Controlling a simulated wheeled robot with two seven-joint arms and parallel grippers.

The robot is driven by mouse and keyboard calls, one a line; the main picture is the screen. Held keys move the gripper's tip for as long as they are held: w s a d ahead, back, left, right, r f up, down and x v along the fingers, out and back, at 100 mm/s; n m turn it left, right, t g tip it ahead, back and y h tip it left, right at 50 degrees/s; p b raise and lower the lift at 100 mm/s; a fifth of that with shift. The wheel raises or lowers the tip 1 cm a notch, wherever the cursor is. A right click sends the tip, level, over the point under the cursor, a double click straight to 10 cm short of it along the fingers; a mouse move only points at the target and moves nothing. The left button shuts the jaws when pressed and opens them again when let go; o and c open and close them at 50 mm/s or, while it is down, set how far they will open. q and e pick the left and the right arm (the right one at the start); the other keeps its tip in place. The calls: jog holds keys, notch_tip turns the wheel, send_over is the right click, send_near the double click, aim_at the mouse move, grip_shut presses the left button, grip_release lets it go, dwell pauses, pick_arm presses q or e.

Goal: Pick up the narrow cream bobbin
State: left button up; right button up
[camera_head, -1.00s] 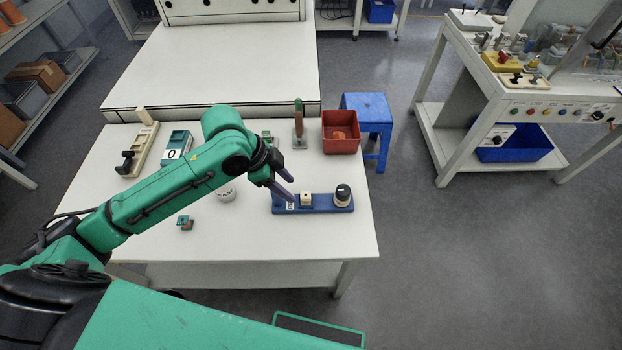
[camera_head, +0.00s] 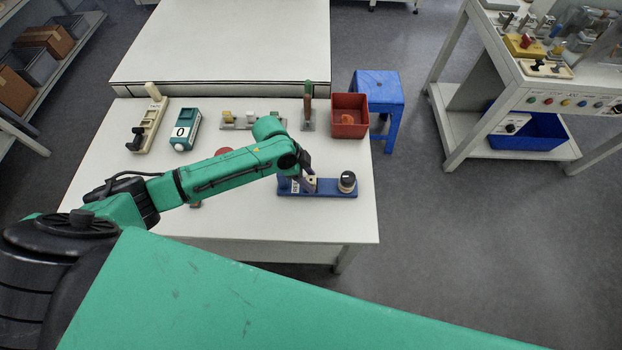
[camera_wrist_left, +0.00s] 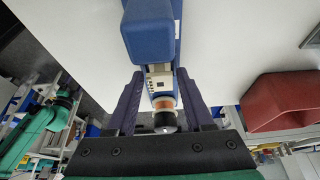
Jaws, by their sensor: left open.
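The narrow cream bobbin (camera_head: 313,181) stands on the blue base (camera_head: 328,192), left of a wider black-topped bobbin (camera_head: 347,181). My left gripper (camera_head: 305,186) is down at the cream bobbin and partly covers it. In the left wrist view the cream bobbin (camera_wrist_left: 158,79) shows between the two open fingers of the left gripper (camera_wrist_left: 157,88), with a gap beside it. Whether a finger touches it I cannot tell. The black-topped bobbin (camera_wrist_left: 165,119) shows beyond it, between the fingers in the picture. My right gripper is not in view.
A red bin (camera_head: 350,128) with an orange item stands at the table's back right, near an upright tool (camera_head: 308,104) and a blue stool (camera_head: 378,92). A teal device (camera_head: 185,128) and a cream holder (camera_head: 150,122) are at the back left.

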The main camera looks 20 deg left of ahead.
pick_arm(q)
grip_shut()
